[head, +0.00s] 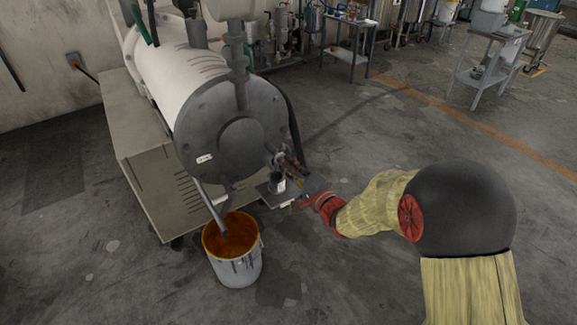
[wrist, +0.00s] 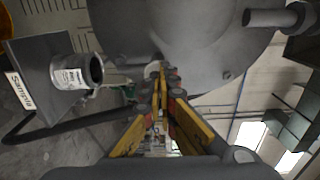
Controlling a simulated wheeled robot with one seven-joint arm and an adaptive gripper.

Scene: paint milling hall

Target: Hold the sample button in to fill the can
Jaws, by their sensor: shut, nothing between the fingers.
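A small can (head: 277,183) stands on a little shelf (head: 268,197) under the valve on the mill's dark round end. In the wrist view the can (wrist: 75,73) is grey with a pale label, and the shelf (wrist: 32,62) carries a "Sample" sign. My gripper (head: 303,202) is to the right of the shelf in the head view. Its fingers (wrist: 166,75) are shut and empty, with their tips in front of the mill's end. A small pale round part (wrist: 152,70) shows at the tips; I cannot tell whether it is the button or whether the fingers touch it.
The mill's end (head: 232,125) rises behind the shelf. A bucket of orange paint (head: 232,262) stands below, left of my gripper, with a pipe leading into it. Trolleys (head: 490,65) stand far back.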

